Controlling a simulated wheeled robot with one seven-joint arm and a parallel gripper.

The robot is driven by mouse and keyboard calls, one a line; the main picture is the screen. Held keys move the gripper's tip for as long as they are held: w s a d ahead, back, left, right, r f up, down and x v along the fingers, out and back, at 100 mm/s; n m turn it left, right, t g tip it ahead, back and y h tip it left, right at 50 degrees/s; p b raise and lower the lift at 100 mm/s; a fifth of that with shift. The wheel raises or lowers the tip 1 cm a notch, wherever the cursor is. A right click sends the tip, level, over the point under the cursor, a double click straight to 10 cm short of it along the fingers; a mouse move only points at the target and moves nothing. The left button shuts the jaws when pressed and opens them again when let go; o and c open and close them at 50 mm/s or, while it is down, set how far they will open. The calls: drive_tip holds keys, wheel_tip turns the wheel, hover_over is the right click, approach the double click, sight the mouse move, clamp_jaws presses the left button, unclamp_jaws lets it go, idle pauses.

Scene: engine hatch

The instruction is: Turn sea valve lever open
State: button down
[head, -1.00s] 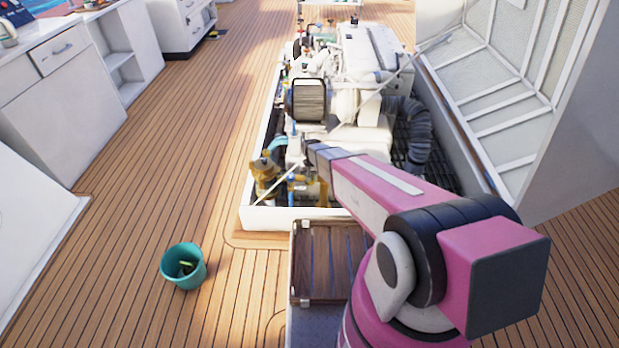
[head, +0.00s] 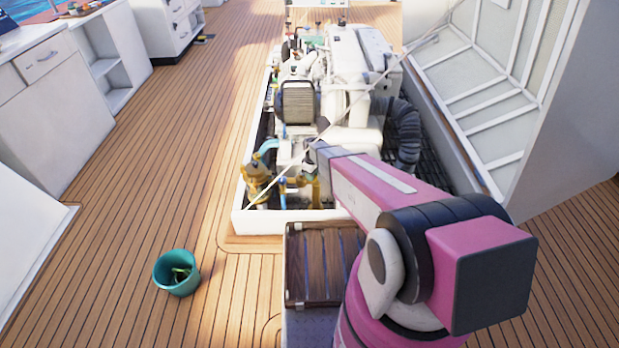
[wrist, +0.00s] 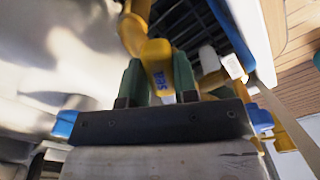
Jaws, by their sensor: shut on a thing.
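The sea valve lever (wrist: 159,70) is a yellow handle with blue "SEA" lettering in the wrist view. My gripper (wrist: 158,78) has its two green fingers on either side of the lever, shut on it. A yellow pipe or valve part (wrist: 134,32) adjoins the lever's upper end. In the head view my pink arm reaches into the front of the engine hatch, and my fingers and the lever cannot be made out there. Brass and yellow fittings (head: 257,178) show at the hatch's front left.
The white engine (head: 345,80) fills the hatch, with a black ribbed hose (head: 408,135) at its right. A thin pale rod (head: 345,118) crosses diagonally above the engine. The raised hatch lid (head: 490,90) stands right. A teal bucket (head: 166,279) sits on open deck at left.

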drive_tip(key=w+n, duration=0.2)
drive_tip(key=n, duration=0.1)
drive_tip(key=shift+d, duration=0.4)
drive_tip(key=shift+w+d+n, duration=0.1)
drive_tip(key=shift+w+n, duration=0.2)
drive_tip(key=shift+n, duration=0.5)
drive_tip(key=shift+w+n, duration=0.3)
drive_tip(key=shift+n, duration=0.5)
drive_tip(key=c, duration=0.9)
unclamp_jaws()
wheel_tip(320, 180, up, 11)
drive_tip(key=shift+f, duration=0.1)
